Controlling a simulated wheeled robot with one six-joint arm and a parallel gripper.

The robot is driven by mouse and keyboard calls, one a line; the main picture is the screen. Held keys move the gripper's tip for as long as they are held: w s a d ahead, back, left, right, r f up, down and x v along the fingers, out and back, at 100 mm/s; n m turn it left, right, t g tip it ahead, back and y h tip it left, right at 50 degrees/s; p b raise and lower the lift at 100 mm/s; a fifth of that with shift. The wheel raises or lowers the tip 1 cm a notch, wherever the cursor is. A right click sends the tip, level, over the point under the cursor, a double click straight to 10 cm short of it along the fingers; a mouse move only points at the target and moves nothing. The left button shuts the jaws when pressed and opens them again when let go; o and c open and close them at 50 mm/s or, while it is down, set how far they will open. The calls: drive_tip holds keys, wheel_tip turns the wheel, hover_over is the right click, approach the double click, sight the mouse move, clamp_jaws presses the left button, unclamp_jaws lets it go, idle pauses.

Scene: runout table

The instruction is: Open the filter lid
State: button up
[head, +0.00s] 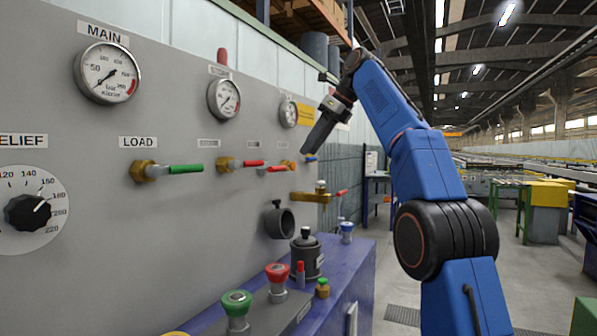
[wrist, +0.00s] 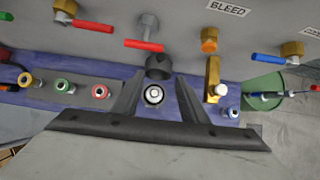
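A dark grey canister (head: 306,262) with a knobbed top stands upright on the blue bench below the panel. It looks like the filter, and its lid (head: 305,240) seems seated on top. In the wrist view, a round dark top with a pale centre (wrist: 153,95) appears between my fingers, probably this same lid. My gripper (head: 306,148) is well above the canister, in front of the panel, and touches nothing I can see. In the wrist view my gripper (wrist: 157,82) has its two fingers spread wide, with nothing held between them.
A black ring-shaped fitting (head: 281,222) sticks out of the panel just above the canister. A brass valve (head: 310,196) is close by. Green (head: 236,303) and red (head: 277,275) knobs stand on the bench to the left. Several coloured valve levers line the panel.

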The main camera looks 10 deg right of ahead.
drive_tip(key=s+d+f+t+y, duration=0.2)
drive_tip(key=f+y, duration=0.1)
drive_tip(key=f, duration=0.2)
drive_tip(key=s+d+f+t+y, duration=0.2)
drive_tip(key=d+f, duration=0.1)
drive_tip(key=f, duration=0.2)
drive_tip(key=x, duration=1.7)
drive_tip(key=shift+w+a+f, duration=0.1)
drive_tip(key=shift+w+a, duration=0.05)
drive_tip(key=shift+a, duration=0.2)
